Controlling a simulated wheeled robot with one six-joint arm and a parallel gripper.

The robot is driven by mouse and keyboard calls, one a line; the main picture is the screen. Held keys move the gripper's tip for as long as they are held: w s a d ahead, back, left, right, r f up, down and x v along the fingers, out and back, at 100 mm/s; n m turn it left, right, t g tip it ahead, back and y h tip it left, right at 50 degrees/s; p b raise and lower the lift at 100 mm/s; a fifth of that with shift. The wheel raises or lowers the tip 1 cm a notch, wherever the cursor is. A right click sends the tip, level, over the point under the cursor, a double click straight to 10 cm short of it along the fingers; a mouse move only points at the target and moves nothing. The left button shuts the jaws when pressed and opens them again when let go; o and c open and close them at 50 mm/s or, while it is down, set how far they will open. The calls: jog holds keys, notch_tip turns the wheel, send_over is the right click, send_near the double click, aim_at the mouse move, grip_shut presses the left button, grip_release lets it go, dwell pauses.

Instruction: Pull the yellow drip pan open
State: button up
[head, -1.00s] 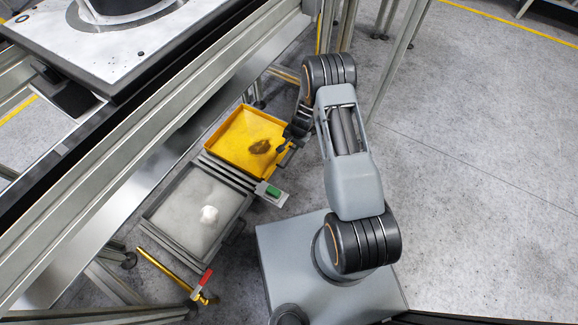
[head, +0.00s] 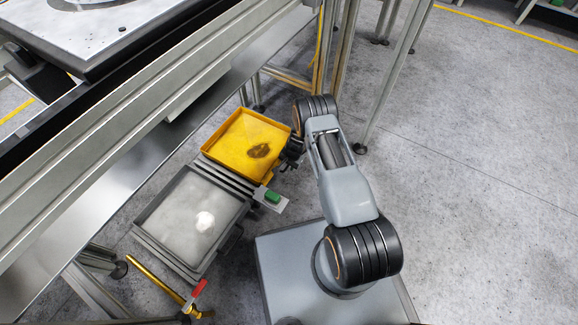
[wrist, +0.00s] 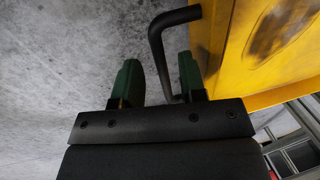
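The yellow drip pan (head: 222,150) stands out from under the steel frame in the head view, with a dark stain on its floor. Its yellow edge fills the upper right of the wrist view (wrist: 222,58). Its black bent bar handle (wrist: 158,48) reaches down between the two green fingers of my gripper (wrist: 158,80). The fingers are apart. The handle lies nearer the right finger, with a clear gap to the left one; I cannot tell whether it touches the right finger. In the head view my wrist hides most of the gripper beside the pan's right side.
A grey pan (head: 170,205) with a white lump stands to the left of the yellow one. A green-marked bracket (head: 272,197) and a red-handled brass pipe (head: 160,285) are near it. Frame legs (head: 385,75) stand behind my arm. The floor to the right is clear.

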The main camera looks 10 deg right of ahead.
jog(key=shift+f, duration=0.3)
grip_shut()
dwell(0.3)
